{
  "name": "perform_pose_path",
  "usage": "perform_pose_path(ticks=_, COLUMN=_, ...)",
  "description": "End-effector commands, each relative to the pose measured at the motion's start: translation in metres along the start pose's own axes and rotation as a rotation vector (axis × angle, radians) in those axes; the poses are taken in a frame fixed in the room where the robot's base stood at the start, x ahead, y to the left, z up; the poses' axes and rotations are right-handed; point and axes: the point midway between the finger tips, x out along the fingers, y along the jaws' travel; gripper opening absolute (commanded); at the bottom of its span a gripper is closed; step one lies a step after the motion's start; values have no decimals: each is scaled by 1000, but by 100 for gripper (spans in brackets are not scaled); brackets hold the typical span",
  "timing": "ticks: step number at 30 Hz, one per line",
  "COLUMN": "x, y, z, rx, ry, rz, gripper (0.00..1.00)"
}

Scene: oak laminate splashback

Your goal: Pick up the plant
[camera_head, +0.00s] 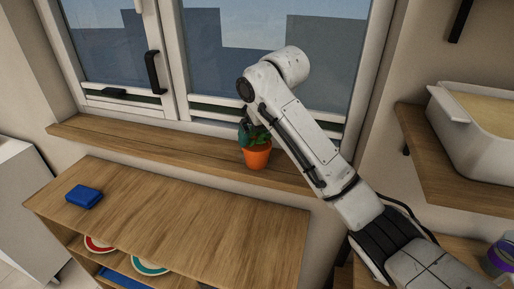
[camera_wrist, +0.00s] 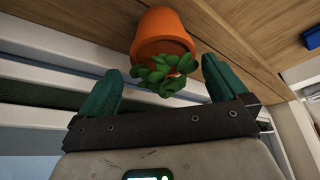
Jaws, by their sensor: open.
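The plant (camera_head: 257,152) is an orange pot with green leaves, standing upright on the wooden windowsill by the window. My gripper (camera_head: 247,128) is above and beside it in the head view, and my arm hides part of it. In the wrist view the plant (camera_wrist: 162,42) shows at the upper middle, its leaves toward me. My gripper (camera_wrist: 162,82) is open, its two green fingers on either side of the leaves.
The windowsill (camera_head: 170,147) is narrow, with the window frame (camera_head: 172,60) close behind. A wooden shelf unit (camera_head: 190,205) stands in front, with a blue object (camera_head: 83,196) on its top and plates (camera_head: 148,265) inside. A white bin (camera_head: 480,125) sits on a shelf at right.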

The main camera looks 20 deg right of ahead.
Motion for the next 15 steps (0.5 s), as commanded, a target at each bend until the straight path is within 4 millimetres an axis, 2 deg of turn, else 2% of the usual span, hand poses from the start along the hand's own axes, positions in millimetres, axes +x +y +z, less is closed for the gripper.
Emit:
perform_pose_path(ticks=9, x=39, y=-2, z=0, rx=2, ry=-3, rz=1, gripper=100)
perform_pose_path(ticks=15, x=52, y=-3, z=-1, rx=1, ry=0, rz=0, gripper=100)
